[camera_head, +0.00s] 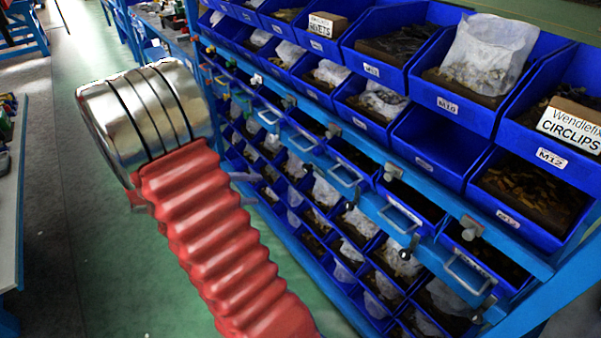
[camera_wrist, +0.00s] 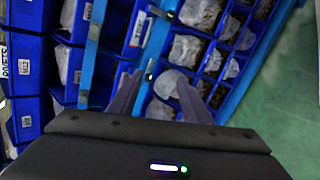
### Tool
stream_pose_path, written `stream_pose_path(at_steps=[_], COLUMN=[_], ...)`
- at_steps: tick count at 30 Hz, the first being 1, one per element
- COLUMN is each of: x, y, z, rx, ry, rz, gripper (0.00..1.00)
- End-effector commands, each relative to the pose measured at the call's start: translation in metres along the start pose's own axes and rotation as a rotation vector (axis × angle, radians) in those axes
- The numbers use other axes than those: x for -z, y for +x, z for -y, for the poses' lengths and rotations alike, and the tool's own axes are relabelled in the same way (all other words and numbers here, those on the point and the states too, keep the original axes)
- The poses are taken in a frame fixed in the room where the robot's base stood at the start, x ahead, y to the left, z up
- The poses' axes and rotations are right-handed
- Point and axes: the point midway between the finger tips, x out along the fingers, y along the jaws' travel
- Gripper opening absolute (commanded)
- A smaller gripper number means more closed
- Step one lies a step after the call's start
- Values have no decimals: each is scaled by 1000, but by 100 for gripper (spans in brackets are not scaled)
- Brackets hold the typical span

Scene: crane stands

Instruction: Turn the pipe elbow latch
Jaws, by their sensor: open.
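I cannot make out for certain which part is the pipe elbow latch. Small grey fittings, one of them a grey fitting (camera_head: 471,228), sit along the blue rail (camera_head: 445,240) of the bin rack in the head view. My gripper (camera_wrist: 156,80) shows in the wrist view with two dark purple-grey fingers apart and nothing seen between them. It points toward the rack's handles and small bins. In the head view my own red, ribbed arm hides most of the gripper; only a purple-grey bit shows at the arm's right edge.
A blue rack (camera_head: 540,318) of small bins with bags and parts fills the right side. Pull handles (camera_head: 398,213) stick out along its front. A green floor (camera_head: 100,250) lies open on the left, beside a bench (camera_head: 12,205) at the left edge.

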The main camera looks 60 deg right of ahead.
Motion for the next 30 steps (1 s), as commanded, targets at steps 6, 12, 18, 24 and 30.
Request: stream_pose_path(at_steps=[6, 12, 18, 24, 30], x=[-30, -56, -81, -107, -132], y=[-38, -70, -104, -138, -172], z=[-2, 2, 9, 17, 25], rx=[151, 291, 429, 565, 697], ry=[9, 8, 5, -2, -11], rz=[-51, -114, -196, -293, -406], gripper=[44, 44, 44, 44, 44])
